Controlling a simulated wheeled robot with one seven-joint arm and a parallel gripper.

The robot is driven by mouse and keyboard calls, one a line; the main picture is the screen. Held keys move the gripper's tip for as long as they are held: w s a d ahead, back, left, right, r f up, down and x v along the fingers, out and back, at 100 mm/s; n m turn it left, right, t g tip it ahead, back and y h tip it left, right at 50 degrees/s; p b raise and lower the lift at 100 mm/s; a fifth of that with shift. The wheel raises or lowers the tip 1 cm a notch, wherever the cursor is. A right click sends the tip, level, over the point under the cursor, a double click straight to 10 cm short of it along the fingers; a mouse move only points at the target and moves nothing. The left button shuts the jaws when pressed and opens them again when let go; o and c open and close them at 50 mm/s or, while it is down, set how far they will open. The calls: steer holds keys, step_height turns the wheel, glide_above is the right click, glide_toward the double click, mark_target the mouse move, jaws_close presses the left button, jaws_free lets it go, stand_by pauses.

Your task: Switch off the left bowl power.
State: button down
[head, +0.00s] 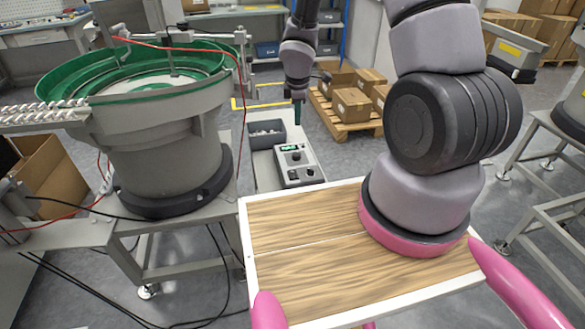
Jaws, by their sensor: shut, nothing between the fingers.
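The left bowl feeder (165,130) is a large grey drum with a green-rimmed bowl, at the left of the head view. A small grey control box (302,175) with a green-lit display and dark knobs or switches lies on a narrow light stand right of it. Which control is the power switch is too small to tell. My gripper (298,121) is shut and empty, pointing down. It appears just above the far end of the control box in the picture; the exact gap cannot be told.
A dark grey bin (266,134) with small parts sits left of my gripper, by the box. Cartons on a wooden pallet (345,127) stand behind to the right. Red and black cables hang around the feeder. Another feeder stand (545,190) is at the right edge.

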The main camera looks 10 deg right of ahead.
steer(key=n, duration=0.2)
glide_above(292, 172)
steer(key=s, duration=0.2)
step_height(292, 172, down, 6)
steer(key=shift+w+a+r+g+y, duration=0.1)
steer(key=shift+r+g+y, duration=0.1)
steer(key=shift+g+y, duration=0.15)
steer(key=f, duration=0.4)
steer(key=w+f, duration=0.1)
steer(key=f, duration=0.9)
steer(key=shift+w, duration=0.4)
steer(key=shift+f, duration=0.1)
steer(key=shift+s, duration=0.2)
steer(key=shift+s, duration=0.6)
steer(key=shift+r, duration=0.25)
